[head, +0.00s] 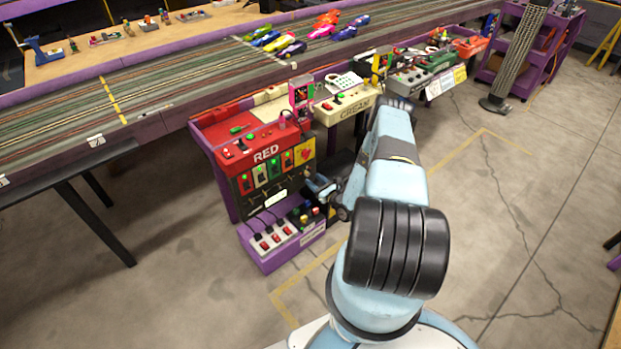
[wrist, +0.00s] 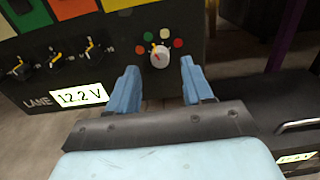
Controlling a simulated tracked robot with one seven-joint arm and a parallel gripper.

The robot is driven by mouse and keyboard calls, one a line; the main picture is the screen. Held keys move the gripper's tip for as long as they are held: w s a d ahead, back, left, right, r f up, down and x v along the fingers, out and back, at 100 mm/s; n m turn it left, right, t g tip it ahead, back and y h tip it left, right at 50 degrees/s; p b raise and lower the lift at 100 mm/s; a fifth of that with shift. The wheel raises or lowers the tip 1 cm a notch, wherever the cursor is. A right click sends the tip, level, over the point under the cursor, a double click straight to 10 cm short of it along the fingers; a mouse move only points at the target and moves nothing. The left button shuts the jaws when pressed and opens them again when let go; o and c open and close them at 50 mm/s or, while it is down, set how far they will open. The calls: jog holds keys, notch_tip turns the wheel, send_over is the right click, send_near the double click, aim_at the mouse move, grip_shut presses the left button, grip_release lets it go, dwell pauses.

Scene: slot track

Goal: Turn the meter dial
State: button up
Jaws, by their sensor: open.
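The meter dial (wrist: 159,56) is a small round white knob with a red pointer on the dark front panel. Several coloured dots, green, yellow, orange and red, ring it. A lit display (wrist: 79,96) reading 12.2 V sits to its left, beside the word LANE; it also shows in the head view (head: 276,199). My gripper (wrist: 159,72) is open, with one pale blue finger on each side of the dial in the picture. I cannot tell whether either finger touches it. In the head view my arm hides the dial, and only part of my gripper (head: 322,188) shows.
The red station (head: 233,152) carries the panel. A purple tray (head: 273,255) with switches sits below. A slot track (head: 150,90) with cars runs behind. Open floor lies to the right.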

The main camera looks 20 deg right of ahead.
aim_at(308, 175)
jog(key=shift+x, duration=1.75)
grip_shut()
